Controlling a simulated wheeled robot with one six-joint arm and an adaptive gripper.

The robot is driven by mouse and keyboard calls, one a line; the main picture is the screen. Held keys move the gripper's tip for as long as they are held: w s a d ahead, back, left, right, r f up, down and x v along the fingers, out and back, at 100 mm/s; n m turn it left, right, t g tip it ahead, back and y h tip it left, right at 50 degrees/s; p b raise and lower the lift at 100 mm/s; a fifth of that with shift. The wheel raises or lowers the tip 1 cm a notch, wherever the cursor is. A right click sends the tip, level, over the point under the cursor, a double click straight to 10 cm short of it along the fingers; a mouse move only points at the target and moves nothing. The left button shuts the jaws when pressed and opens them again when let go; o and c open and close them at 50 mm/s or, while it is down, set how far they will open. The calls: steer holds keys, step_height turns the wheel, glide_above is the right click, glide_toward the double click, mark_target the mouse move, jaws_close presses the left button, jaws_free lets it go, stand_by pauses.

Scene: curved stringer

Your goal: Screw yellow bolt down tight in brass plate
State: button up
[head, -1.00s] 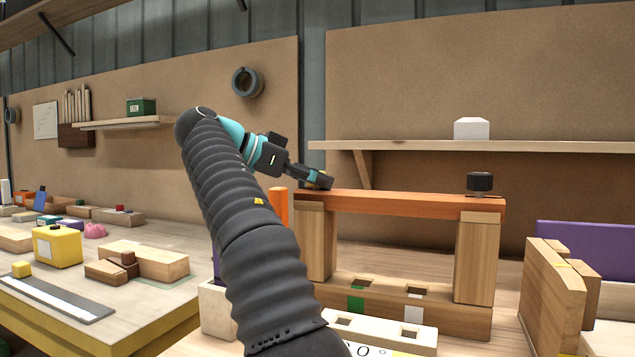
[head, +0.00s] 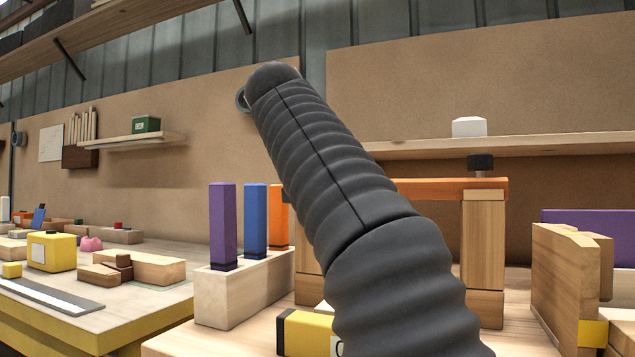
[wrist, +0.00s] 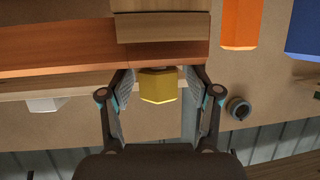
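In the wrist view, which shows the scene upside down, a yellow hexagonal bolt head (wrist: 157,86) is between the two spread fingers of my gripper (wrist: 158,74). Gaps show on both sides of it, so my gripper is open around the bolt and not closed on it. The bolt head is against the edge of an orange-brown beam (wrist: 60,50), at the beam's end above a wooden post (wrist: 163,27). I cannot make out a brass plate; the bolt's shank is not visible. In the head view my arm hides the gripper and the bolt.
A black knob (head: 480,164) stands on the beam's right end. A pale block (head: 235,295) holds purple, blue and orange posts beside the left support. A yellow-and-black piece (head: 308,335) lies in front. Slotted wood pieces (head: 565,270) stand at right.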

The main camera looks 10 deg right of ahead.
steer(key=shift+w+a+f+n+y, duration=0.1)
steer(key=shift+f+n+y, duration=0.1)
steer(key=shift+n+y, duration=0.3)
steer(key=shift+r, duration=0.2)
steer(key=shift+r+p, duration=0.25)
steer(key=shift+p, duration=0.2)
steer(key=c, duration=1.2)
steer(key=shift+o, duration=0.2)
